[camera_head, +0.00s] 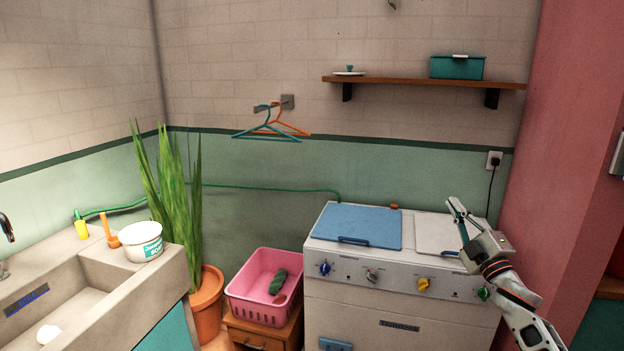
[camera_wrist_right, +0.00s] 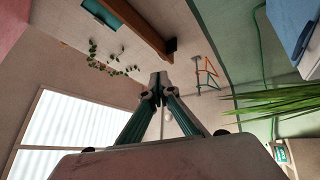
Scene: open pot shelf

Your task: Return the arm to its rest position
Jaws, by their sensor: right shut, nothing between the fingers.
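My right gripper (camera_head: 455,204) is raised above the right part of the white stove-like appliance (camera_head: 400,312), with its arm coming in from the lower right. Its fingers point up and toward the left. In the right wrist view the two green fingers of the right gripper (camera_wrist_right: 159,80) meet at their dark tips, with nothing between them. The gripper looks apart from the appliance, in front of its white right lid (camera_head: 440,232). My left gripper is not in view.
A shelf (camera_head: 420,82) holds a teal box (camera_head: 457,68) and a white lid. Hangers (camera_head: 268,135) hang on a hook. A pink basket (camera_head: 262,290), a potted plant (camera_head: 207,300) and a sink (camera_head: 75,290) with a white tub (camera_head: 141,243) are left. A pink wall (camera_head: 575,150) stands right.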

